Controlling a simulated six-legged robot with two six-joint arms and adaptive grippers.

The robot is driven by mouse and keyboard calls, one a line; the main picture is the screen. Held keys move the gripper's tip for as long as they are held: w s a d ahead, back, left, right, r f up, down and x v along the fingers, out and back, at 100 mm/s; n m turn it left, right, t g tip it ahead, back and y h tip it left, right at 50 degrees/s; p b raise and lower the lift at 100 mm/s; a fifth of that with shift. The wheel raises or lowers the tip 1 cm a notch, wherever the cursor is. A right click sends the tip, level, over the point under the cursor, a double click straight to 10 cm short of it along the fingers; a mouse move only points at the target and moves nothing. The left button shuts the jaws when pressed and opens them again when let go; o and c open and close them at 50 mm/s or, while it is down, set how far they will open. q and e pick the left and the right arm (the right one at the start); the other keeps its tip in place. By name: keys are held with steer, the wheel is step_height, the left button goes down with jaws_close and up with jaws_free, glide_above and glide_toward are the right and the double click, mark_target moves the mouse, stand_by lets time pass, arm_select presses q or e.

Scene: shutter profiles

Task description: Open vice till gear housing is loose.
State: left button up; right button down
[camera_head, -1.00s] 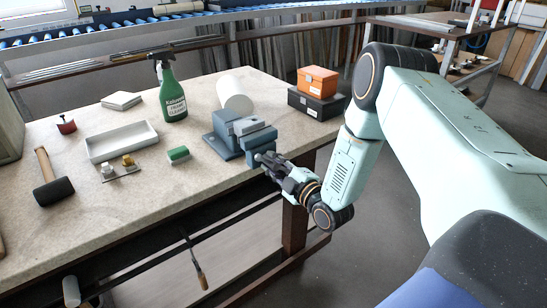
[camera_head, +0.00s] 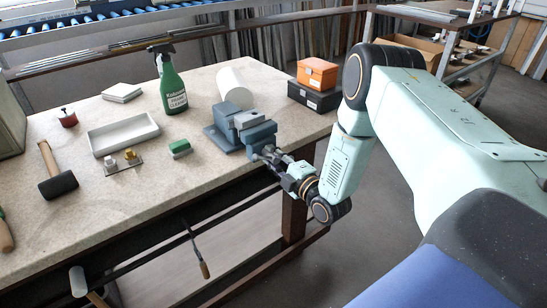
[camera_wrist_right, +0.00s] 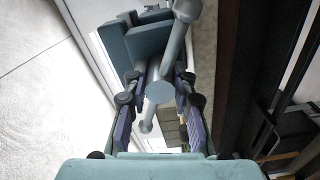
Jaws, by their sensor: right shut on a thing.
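The blue-grey vice (camera_head: 228,137) sits at the right front edge of the bench; it also fills the top of the wrist view (camera_wrist_right: 148,42). A lighter grey block (camera_head: 250,119), seemingly the gear housing, sits between its jaws; I cannot tell how tightly. The vice's grey handle bar (camera_wrist_right: 179,45), with rounded ends, crosses the round screw end and slants in the wrist view. My right gripper (camera_head: 268,157) is at the vice's front, its fingers (camera_wrist_right: 160,88) on either side of the screw end and bar, shut on the handle. My left gripper is not in view.
A white cylinder (camera_head: 235,86) stands behind the vice, with an orange box (camera_head: 317,73) on a black box (camera_head: 315,96) to the right.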

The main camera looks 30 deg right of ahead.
steer(key=c, duration=1.1)
jaws_free()
steer(key=shift+w, duration=0.15)
steer(key=s, duration=1.2)
steer(key=shift+d, duration=0.45)
steer(key=shift+s, duration=0.1)
